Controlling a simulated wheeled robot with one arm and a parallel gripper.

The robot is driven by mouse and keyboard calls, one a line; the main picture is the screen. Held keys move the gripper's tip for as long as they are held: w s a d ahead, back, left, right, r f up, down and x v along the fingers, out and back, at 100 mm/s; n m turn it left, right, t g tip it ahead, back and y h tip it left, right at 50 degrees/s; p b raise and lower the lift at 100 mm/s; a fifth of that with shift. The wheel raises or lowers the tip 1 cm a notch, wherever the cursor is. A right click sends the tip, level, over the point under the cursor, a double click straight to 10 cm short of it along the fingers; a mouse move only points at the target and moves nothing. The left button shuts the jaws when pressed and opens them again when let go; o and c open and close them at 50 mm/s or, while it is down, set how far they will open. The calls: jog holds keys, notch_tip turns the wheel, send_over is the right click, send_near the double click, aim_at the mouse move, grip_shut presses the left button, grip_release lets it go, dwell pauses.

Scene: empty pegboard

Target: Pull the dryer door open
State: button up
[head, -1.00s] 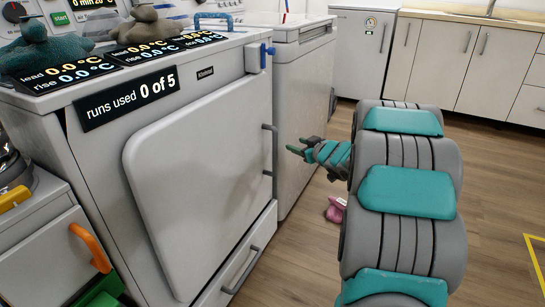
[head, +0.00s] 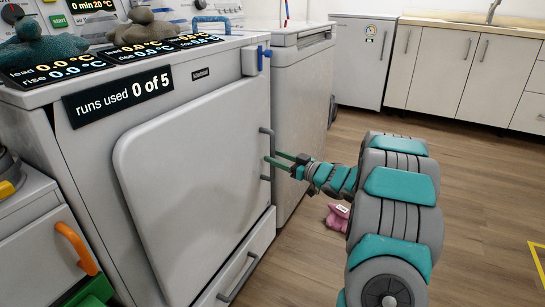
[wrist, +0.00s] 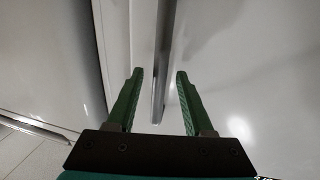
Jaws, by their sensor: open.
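The dryer door (head: 190,190) is a large pale grey rounded panel on the front of the dryer, and it looks shut. Its vertical grey bar handle (head: 265,142) is at the door's right edge. My gripper (head: 277,160) is open, with its green fingers pointing at the handle. In the wrist view, the handle (wrist: 164,65) runs as a vertical bar between the two open fingers (wrist: 157,88), nearer the middle than either finger. I cannot tell whether the fingertips are past the bar; no contact shows. Part of the handle is hidden behind the fingers in the head view.
A drawer with a bar handle (head: 238,278) is below the door. A white appliance (head: 300,120) stands close on the right of the dryer. A pink item (head: 338,217) lies on the floor under my arm. Open wooden floor (head: 470,190) lies to the right.

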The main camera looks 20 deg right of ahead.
jog(key=shift+x, duration=0.95)
grip_shut()
dwell(0.8)
